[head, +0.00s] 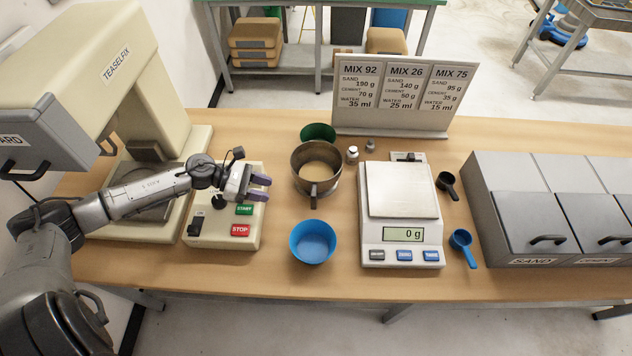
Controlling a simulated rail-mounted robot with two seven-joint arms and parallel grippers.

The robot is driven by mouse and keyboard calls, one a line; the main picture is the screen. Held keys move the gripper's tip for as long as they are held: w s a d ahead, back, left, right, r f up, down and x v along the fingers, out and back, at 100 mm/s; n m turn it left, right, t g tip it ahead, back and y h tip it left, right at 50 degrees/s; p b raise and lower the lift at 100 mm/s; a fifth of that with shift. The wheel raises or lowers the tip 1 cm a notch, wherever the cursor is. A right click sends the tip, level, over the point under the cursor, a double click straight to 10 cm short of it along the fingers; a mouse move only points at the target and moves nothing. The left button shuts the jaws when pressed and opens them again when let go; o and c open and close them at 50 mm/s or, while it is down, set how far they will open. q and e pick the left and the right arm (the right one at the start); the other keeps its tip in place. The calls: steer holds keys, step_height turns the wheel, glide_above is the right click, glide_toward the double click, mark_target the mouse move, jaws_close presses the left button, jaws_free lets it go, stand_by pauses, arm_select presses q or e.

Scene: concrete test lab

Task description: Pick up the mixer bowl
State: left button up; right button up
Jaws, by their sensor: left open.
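The mixer bowl looks to be the dark metal bowl (299,177) with a handle toward the front, upright on the table left of the scale. Light tan material shows inside it. My left gripper (263,188) has purple fingertips and is open and empty. It is above the control box with the START and STOP buttons, to the left of the metal bowl and apart from it. My right gripper is out of view.
A green bowl (318,131) stands behind the metal bowl and a blue bowl (313,243) in front. A scale (402,255) reading 0 g stands right. The mixer (110,60) is at left, the control box (192,243) beside it. Grey bins (520,222) stand far right.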

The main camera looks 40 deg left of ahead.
arm_select(q)
steer(key=x, duration=0.7)
steer(key=shift+p+x, duration=0.55)
steer(key=shift+x, duration=2.55)
steer(key=shift+f, duration=0.15)
steer(key=shift+s, duration=0.1)
jaws_close()
